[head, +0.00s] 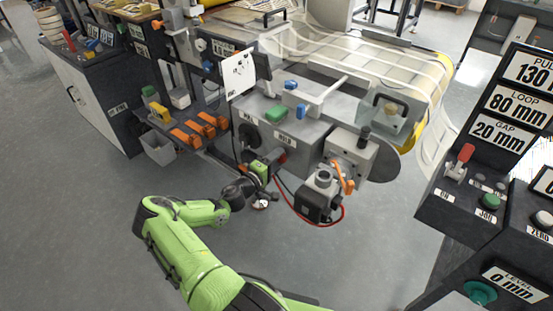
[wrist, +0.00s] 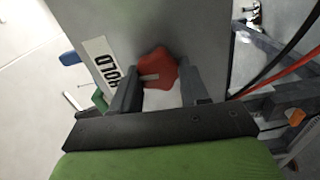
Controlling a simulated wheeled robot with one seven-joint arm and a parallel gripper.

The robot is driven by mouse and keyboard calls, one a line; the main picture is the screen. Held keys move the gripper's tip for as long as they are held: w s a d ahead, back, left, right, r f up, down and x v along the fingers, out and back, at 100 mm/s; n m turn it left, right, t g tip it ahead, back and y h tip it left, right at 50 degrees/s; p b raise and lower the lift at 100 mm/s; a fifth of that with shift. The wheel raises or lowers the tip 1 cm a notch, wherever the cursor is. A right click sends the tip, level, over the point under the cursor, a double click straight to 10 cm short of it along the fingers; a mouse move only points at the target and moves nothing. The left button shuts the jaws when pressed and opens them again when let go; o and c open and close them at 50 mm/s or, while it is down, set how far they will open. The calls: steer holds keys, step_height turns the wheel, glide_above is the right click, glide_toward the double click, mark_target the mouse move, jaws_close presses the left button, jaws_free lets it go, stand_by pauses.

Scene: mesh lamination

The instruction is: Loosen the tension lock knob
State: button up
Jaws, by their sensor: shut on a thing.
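A light bar mark shows on the knob's face. The knob is mostly hidden there, with only a bit of red showing near the fingers.
A grey motor unit (head: 322,190) with a red cable (head: 318,223) sits close right of my gripper. Orange clamps (head: 200,130) lie on a dark shelf to the left. A control panel (head: 465,200) stands at the right. The floor at lower left is clear.

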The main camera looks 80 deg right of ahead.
steer(key=shift+f+n, duration=0.1)
steer(key=shift+n, duration=0.3)
steer(key=o, duration=1.1)
steer(key=shift+c, duration=0.2)
steer(key=shift+w+a, duration=0.1)
steer(key=p+v, duration=0.2)
steer(key=v, duration=1.3)
steer(key=shift+a+p, duration=0.3)
steer(key=shift+w, duration=0.2)
